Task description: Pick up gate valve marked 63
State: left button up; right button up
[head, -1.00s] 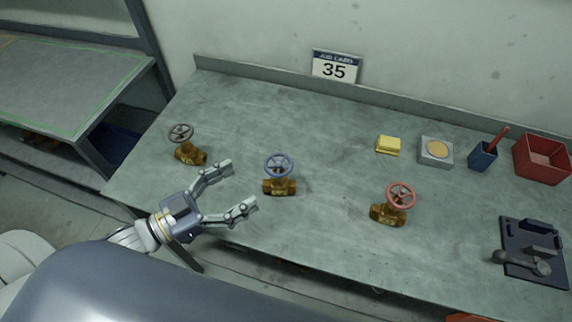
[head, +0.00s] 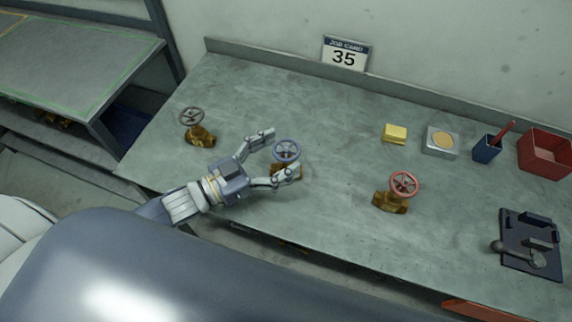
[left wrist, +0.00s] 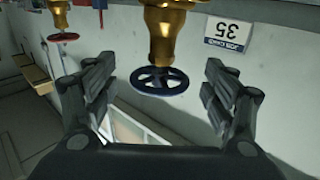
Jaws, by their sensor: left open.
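Three brass gate valves stand on the bench. One has a grey-brown wheel (head: 191,117) at left, one a blue wheel (head: 286,151) in the middle, one a red wheel (head: 404,184) to the right. I cannot read a number on any of them. My left gripper (head: 279,154) is open, its fingers on either side of the blue-wheeled valve, whose brass body is partly hidden by the nearer finger. In the left wrist view the blue wheel (left wrist: 160,81) appears upside down between the spread fingers, apart from both. My right gripper is not in view.
A job card (head: 345,54) reading 35 leans at the wall. A yellow block (head: 395,133), a grey box with a round tan top (head: 440,141), a blue cup (head: 487,148), a red bin (head: 545,153) and a dark tool plate (head: 530,243) occupy the right side. The bench between is clear.

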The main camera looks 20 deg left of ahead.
pick_arm(q)
jog(key=shift+x, duration=1.05)
jog(key=shift+w, duration=0.15)
grip_shut()
jog(key=shift+r, duration=0.1)
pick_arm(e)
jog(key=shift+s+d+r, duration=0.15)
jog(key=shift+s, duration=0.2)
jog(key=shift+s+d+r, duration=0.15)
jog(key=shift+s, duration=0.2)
